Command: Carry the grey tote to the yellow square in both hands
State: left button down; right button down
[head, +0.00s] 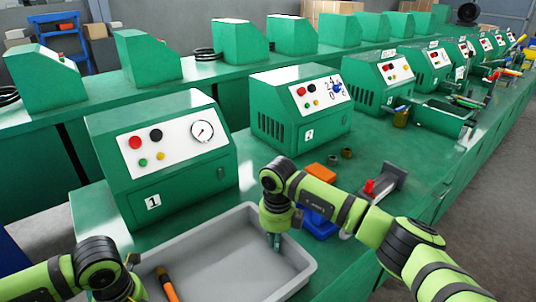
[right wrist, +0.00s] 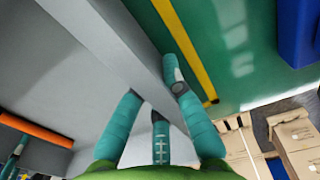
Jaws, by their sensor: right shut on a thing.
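The grey tote (head: 225,268) is at the bottom middle of the head view, in front of machine 1, with its near side cut off. An orange-handled tool (head: 168,286) lies inside. My right gripper (head: 274,240) is shut on the tote's right wall; in the right wrist view its teal fingers (right wrist: 158,100) sit on both sides of the grey wall (right wrist: 105,35). A yellow strip (right wrist: 188,48), part of the yellow square, shows on the green bench just outside that wall. My left arm reaches the tote's left side; its fingers are below the frame. Whether the tote touches the bench is unclear.
Machine 1 (head: 162,160) stands close behind the tote. A blue bin (head: 318,222), an orange block (head: 321,172) and a grey tool with a red part (head: 378,186) are right of it. The green bench (head: 400,160) continues right, its front edge beside my right arm.

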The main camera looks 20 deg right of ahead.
pick_arm(q)
jog(key=c, duration=1.4)
grip_release()
jog(key=shift+r, duration=0.1)
pick_arm(e)
jog(key=c, duration=1.4)
grip_release()
jog(key=shift+r, duration=0.1)
pick_arm(q)
jog(key=o, duration=0.6)
pick_arm(e)
jog(key=o, duration=0.6)
pick_arm(q)
jog(key=o, duration=0.5)
jog(key=shift+o, duration=0.2)
